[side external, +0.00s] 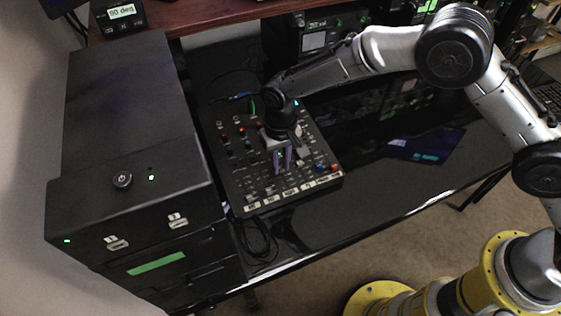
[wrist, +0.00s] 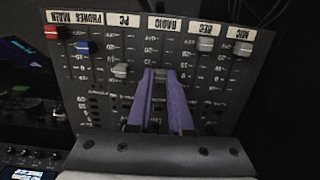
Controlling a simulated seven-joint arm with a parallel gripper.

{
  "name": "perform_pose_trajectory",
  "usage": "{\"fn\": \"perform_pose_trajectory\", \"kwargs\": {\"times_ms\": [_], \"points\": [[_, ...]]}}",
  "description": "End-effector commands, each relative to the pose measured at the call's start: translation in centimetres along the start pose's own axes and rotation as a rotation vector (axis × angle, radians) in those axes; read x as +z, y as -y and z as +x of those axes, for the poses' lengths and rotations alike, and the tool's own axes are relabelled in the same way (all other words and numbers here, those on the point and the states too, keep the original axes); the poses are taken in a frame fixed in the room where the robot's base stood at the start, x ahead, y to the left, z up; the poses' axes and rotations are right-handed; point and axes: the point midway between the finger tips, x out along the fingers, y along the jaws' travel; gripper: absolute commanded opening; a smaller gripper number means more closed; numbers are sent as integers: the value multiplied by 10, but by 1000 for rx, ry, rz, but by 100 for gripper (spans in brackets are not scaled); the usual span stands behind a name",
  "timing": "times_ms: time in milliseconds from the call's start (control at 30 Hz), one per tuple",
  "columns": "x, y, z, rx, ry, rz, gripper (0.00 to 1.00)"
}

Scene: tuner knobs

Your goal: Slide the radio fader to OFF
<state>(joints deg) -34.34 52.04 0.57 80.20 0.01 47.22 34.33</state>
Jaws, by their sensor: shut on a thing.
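A dark mixer panel (side external: 243,195) lies on the black desk, with a row of white labels along one edge. In the wrist view the labels read upside down, and the RADIO label (wrist: 166,24) is near the middle of the row. My gripper (side external: 281,160) is over the panel. In the wrist view its two purple fingers (wrist: 160,82) are close together in the radio column, shut on the radio fader cap (wrist: 160,73), which is mostly hidden between them. The cap sits some way below the label in that view; its exact scale mark is hidden.
Neighbouring fader caps stand close by: the PC one (wrist: 121,70), the REC one (wrist: 205,44) and the MIC one (wrist: 242,49). A blue cap (wrist: 84,47) and a red cap (wrist: 61,31) are farther left. A black cabinet (side external: 130,200) stands left of the panel.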

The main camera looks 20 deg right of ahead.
Motion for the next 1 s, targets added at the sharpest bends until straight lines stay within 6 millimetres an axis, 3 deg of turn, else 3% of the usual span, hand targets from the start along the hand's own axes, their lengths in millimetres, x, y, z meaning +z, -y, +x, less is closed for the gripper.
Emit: {"fn": "perform_pose_trajectory", "kwargs": {"times_ms": [267, 600, 933, 967, 1000], "points": [[1, 0, -1, 0, -1, 0, 0], [44, 1, 2, -2, -2, -2, 0], [50, 0, 4, 1, 4, 0, 0], [50, 1, 4, 1, 5, -1, 20], [50, 1, 4, 1, 5, 0, 28]]}}
